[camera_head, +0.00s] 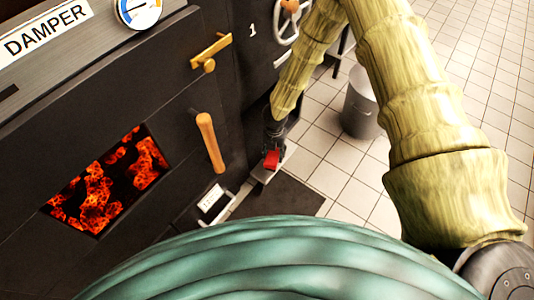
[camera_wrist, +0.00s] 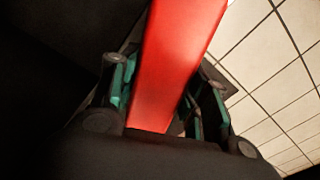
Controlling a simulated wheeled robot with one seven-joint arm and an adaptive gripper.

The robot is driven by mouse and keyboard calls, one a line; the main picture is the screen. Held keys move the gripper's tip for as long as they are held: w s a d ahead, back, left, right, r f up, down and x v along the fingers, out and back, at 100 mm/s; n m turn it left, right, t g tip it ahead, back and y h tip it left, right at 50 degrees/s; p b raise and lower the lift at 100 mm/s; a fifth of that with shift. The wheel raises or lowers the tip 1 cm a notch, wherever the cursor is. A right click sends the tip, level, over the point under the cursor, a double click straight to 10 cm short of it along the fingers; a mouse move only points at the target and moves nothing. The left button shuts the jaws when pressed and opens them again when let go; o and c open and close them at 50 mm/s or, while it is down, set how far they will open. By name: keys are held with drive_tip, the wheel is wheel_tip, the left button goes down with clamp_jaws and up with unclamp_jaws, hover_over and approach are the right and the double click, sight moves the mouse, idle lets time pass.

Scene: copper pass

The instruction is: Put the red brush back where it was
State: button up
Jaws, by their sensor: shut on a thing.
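The red brush (camera_wrist: 172,65) runs between the two fingers of my gripper (camera_wrist: 165,105) in the wrist view, and the fingers are shut on it. In the head view, my gripper (camera_head: 274,140) is low beside the dark stove front, and the red brush (camera_head: 271,159) shows as a small red block just below it. The brush's far end is out of the wrist view.
The dark stove (camera_head: 150,90) with a glowing window (camera_head: 105,185) and a wooden handle (camera_head: 210,143) fills the left. A dark mat (camera_head: 285,196) lies on the tiles. A grey metal bin (camera_head: 361,105) stands right of my gripper. Tiled floor (camera_head: 480,70) is clear at the right.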

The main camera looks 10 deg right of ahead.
drive_tip(key=shift+w+a+f+b, duration=0.1)
drive_tip(key=shift+a+f+b, duration=0.1)
drive_tip(key=shift+f+b, duration=0.45)
drive_tip(key=shift+w+a+f+b, duration=0.1)
drive_tip(key=shift+a+f+b, duration=0.1)
drive_tip(key=shift+f+b, duration=0.7)
drive_tip(key=shift+f, duration=0.15)
drive_tip(key=shift+f, duration=0.15)
drive_tip(key=o, duration=1.1)
drive_tip(key=shift+o, duration=0.2)
wheel_tip(320, 180, up, 12)
drive_tip(key=p, duration=0.4)
drive_tip(key=shift+s, duration=0.1)
